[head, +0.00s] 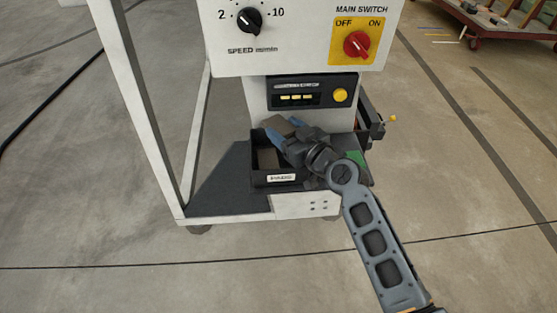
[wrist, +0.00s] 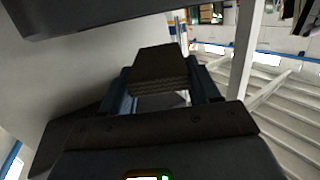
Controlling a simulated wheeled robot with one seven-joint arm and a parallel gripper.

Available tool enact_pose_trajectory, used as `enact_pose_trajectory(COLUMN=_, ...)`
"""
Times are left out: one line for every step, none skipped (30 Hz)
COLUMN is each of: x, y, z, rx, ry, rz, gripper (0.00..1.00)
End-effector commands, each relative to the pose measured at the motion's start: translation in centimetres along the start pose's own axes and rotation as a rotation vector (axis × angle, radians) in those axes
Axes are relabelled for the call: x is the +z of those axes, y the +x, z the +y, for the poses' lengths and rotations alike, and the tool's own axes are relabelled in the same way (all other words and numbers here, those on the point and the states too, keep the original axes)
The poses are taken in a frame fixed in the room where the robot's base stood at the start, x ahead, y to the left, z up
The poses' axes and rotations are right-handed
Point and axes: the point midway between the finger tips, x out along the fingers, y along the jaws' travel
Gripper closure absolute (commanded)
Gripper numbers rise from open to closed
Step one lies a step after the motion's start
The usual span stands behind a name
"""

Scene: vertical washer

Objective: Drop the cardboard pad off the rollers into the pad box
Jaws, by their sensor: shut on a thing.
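The cardboard pad (head: 279,124) is a dark brown block held between the blue fingers of my gripper (head: 284,130). In the wrist view the pad (wrist: 160,66) shows its layered edge between the two fingers, and my gripper (wrist: 163,90) is shut on it. The pad box (head: 259,180) is a small open black tray with a white label, on the machine's lower shelf. The pad is above the back part of the box, apart from its floor as far as I can tell. A brown piece (head: 268,158) shows inside the box. My wrist hides the box's right side.
The white control panel (head: 300,40) with its speed knob and red main switch overhangs the shelf. A dark unit (head: 312,92) with a yellow knob stands behind the box. A green patch (head: 355,158) lies right of my wrist. A white frame post (head: 150,110) rises at left.

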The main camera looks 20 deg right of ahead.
Motion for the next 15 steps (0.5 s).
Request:
enact_pose_trajectory(x=1.1, y=0.2, z=0.0, rx=0.000, ry=0.001, rz=-0.001, gripper=0.67)
enact_pose_trajectory(x=1.4, y=0.2, z=0.0, rx=0.000, ry=0.001, rz=-0.001, gripper=0.67)
enact_pose_trajectory(x=1.9, y=0.3, z=0.0, rx=0.001, ry=0.000, rz=0.000, gripper=0.67)
enact_pose_trajectory(x=2.2, y=0.3, z=0.0, rx=0.001, ry=-0.001, rz=0.000, gripper=0.67)
enact_pose_trajectory(x=2.6, y=0.4, z=0.0, rx=0.001, ry=-0.001, rz=0.000, gripper=0.67)
enact_pose_trajectory(x=3.0, y=0.5, z=0.0, rx=0.001, ry=0.000, rz=0.000, gripper=0.67)
enact_pose_trajectory(x=3.2, y=0.5, z=0.0, rx=0.001, ry=0.001, rz=0.001, gripper=0.67)
enact_pose_trajectory(x=3.5, y=0.5, z=0.0, rx=0.001, ry=0.001, rz=0.001, gripper=0.67)
enact_pose_trajectory(x=3.7, y=0.6, z=0.1, rx=0.001, ry=0.000, rz=0.001, gripper=0.67)
enact_pose_trajectory(x=3.9, y=0.6, z=0.1, rx=0.001, ry=0.000, rz=0.001, gripper=0.67)
enact_pose_trajectory(x=4.0, y=0.6, z=0.1, rx=0.001, ry=-0.001, rz=0.001, gripper=0.67)
enact_pose_trajectory(x=4.1, y=0.6, z=0.1, rx=0.001, ry=-0.001, rz=0.001, gripper=0.67)
enact_pose_trajectory(x=4.1, y=0.6, z=0.1, rx=0.001, ry=-0.001, rz=0.001, gripper=0.67)
enact_pose_trajectory(x=4.1, y=0.6, z=0.1, rx=0.001, ry=-0.001, rz=0.001, gripper=0.67)
enact_pose_trajectory(x=4.1, y=0.6, z=0.1, rx=0.001, ry=-0.001, rz=0.001, gripper=0.67)
